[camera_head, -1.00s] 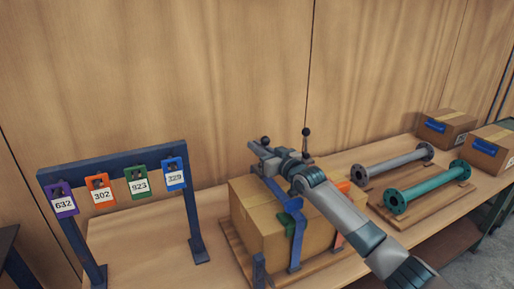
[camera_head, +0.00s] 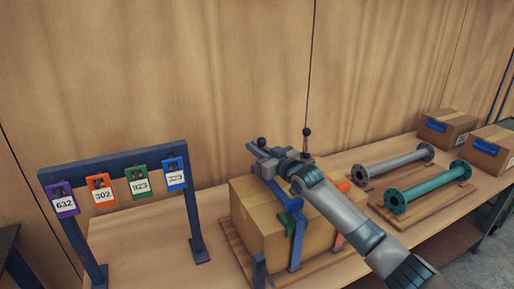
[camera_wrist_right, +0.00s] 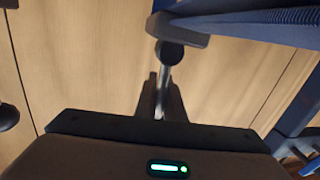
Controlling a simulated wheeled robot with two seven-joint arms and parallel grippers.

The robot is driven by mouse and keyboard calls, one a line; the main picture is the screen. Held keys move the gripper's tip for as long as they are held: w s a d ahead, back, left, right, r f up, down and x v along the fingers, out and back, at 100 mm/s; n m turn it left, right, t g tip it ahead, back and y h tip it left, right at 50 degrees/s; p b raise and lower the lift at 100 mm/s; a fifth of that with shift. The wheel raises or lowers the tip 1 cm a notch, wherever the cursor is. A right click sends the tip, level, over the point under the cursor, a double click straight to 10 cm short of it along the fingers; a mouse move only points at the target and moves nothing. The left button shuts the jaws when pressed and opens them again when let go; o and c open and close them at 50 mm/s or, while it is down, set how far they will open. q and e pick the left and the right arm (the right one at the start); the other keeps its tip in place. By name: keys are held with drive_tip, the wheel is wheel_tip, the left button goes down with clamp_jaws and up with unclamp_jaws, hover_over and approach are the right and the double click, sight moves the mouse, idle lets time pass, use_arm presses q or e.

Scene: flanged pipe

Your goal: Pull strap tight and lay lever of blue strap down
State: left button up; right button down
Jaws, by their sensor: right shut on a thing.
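The blue strap (camera_head: 295,235) runs down the front of a cardboard box (camera_head: 258,230) and over its top. My right gripper (camera_head: 256,149) is above the back of the box, shut on part of the blue strap; its jaws hide which part. A black ball knob (camera_head: 262,141) shows beside the gripper. A second black knob on a stem (camera_head: 306,132) stands upright behind my wrist. In the right wrist view, a dark ball on a rod (camera_wrist_right: 170,52) is in the middle and blue webbing (camera_wrist_right: 265,22) crosses the top right. My left gripper is out of view.
An orange strap (camera_head: 343,187) lies on the box's right side, partly behind my arm. A green piece (camera_head: 287,222) hangs at the front strap. A dark blue rack (camera_head: 195,225) with coloured tags stands left. Flanged pipes (camera_head: 430,187) lie right.

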drive_tip(key=shift+s+a+f+n+g+h+p, duration=0.1)
drive_tip(key=shift+s+a+f+n+h+p, duration=0.3)
drive_tip(key=shift+n, duration=1)
drive_tip(key=shift+s+a+f+n+g+h+p, duration=0.15)
drive_tip(key=shift+a+f+n, duration=0.45)
drive_tip(key=shift+n, duration=0.8)
drive_tip(key=shift+s+a+f+n+g+h+p, duration=0.1)
drive_tip(key=shift+a+f+n+h+p, duration=0.15)
drive_tip(key=shift+a+n, duration=0.8)
drive_tip(key=shift+d+n, duration=0.3)
drive_tip(key=shift+n, duration=0.05)
drive_tip(key=c, duration=1.8)
unclamp_jaws()
drive_tip(key=shift+c, duration=0.2)
drive_tip(key=shift+s, duration=0.1)
